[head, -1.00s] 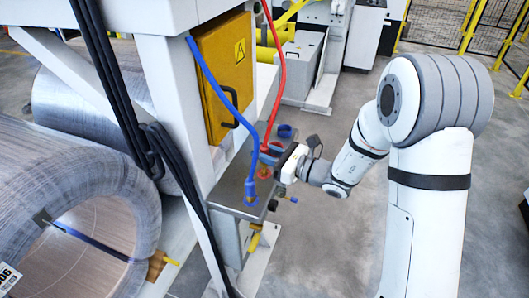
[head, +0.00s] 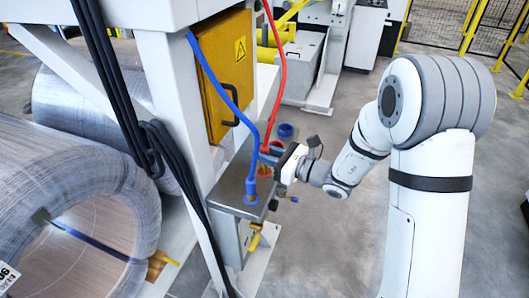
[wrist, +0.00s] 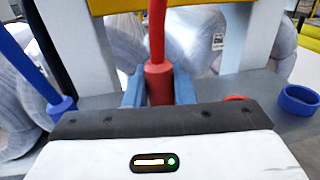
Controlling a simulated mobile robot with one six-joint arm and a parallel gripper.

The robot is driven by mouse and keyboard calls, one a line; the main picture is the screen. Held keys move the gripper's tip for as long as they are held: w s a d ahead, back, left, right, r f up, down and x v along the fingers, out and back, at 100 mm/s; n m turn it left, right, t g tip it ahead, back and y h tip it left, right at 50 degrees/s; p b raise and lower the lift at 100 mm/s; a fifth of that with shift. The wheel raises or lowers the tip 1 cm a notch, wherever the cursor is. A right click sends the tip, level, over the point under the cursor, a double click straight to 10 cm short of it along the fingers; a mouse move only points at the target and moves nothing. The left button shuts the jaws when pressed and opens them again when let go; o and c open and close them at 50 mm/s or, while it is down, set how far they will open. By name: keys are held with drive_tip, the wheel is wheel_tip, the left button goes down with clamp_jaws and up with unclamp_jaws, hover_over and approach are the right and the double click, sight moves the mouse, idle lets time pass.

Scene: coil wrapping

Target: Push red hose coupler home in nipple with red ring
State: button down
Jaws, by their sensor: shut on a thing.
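The red hose coupler (wrist: 158,82) on the red hose (head: 278,75) stands upright between the blue fingers of my gripper (wrist: 159,91) in the wrist view. My gripper (head: 269,156) is shut on the coupler, above the steel box top, in the head view. A red ring (wrist: 236,98) shows partly to the right of the fingers in the wrist view.
A blue coupler (head: 251,188) with a blue hose (head: 215,82) stands at the near end of the steel box (head: 226,195). A blue ring (head: 286,130) is at the far end. A yellow cabinet (head: 224,75) and frame post stand close on the left.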

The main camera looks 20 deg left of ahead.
drive_tip(key=shift+f+b, duration=1.1)
drive_tip(key=shift+f, duration=0.1)
drive_tip(key=c, duration=1.1)
unclamp_jaws()
drive_tip(key=shift+c, duration=0.2)
drive_tip(key=v, duration=0.7)
drive_tip(key=shift+d, duration=0.4)
drive_tip(key=shift+s, duration=0.1)
